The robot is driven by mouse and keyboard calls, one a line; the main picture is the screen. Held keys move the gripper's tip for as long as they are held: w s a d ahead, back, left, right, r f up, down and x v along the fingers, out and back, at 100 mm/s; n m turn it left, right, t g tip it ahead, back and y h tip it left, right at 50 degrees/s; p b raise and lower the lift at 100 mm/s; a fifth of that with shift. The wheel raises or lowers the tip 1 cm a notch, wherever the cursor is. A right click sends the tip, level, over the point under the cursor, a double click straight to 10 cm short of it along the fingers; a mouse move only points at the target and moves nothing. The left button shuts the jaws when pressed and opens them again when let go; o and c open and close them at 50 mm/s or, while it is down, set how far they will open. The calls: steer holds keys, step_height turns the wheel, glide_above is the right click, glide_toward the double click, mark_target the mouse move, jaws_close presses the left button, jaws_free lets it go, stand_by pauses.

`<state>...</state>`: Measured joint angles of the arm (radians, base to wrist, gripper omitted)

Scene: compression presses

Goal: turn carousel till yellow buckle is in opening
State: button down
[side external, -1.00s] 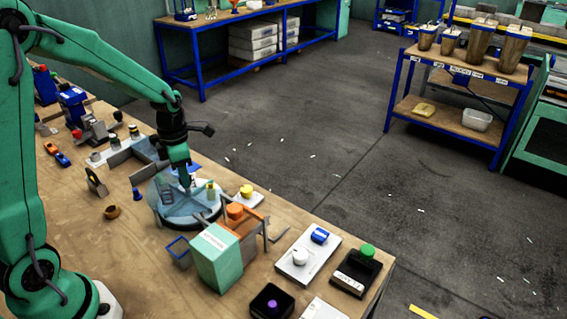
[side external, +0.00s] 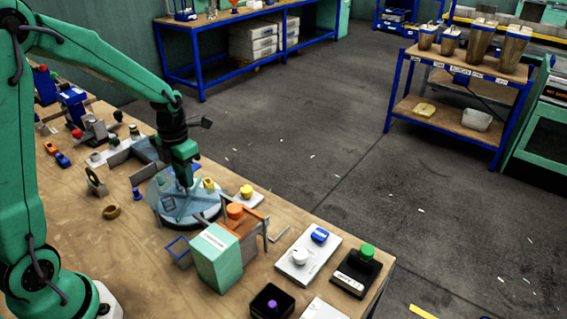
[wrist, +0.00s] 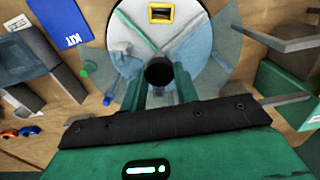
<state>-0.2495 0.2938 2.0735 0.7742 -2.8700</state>
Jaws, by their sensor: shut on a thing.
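The round carousel (side external: 163,211) stands on the bench, with pale dividers and a translucent bluish cover; it also shows in the wrist view (wrist: 205,75). The yellow buckle (wrist: 160,13), a yellow frame with a dark middle, lies near the carousel's far rim in the wrist view. In the side view a small yellow piece (side external: 208,184) shows at the carousel's right rim. My gripper (side external: 186,184) points down at the carousel's centre. In the wrist view my gripper (wrist: 160,85) is shut on the black central knob (wrist: 159,71). I cannot tell exactly where the cover's opening lies.
A green box (side external: 216,258) and an orange-topped fixture (side external: 238,212) stand close in front of the carousel. A yellow button (side external: 246,191) is at its right. A blue KIT card (wrist: 60,22) lies at left in the wrist view. The bench's left front is fairly clear.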

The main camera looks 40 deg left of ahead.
steer(key=shift+r+n, duration=0.1)
steer(key=shift+n, duration=0.2)
stand_by(0.4)
steer(key=c, duration=1.1)
jaws_free()
steer(key=shift+o, duration=0.2)
steer(key=shift+r, duration=3.9)
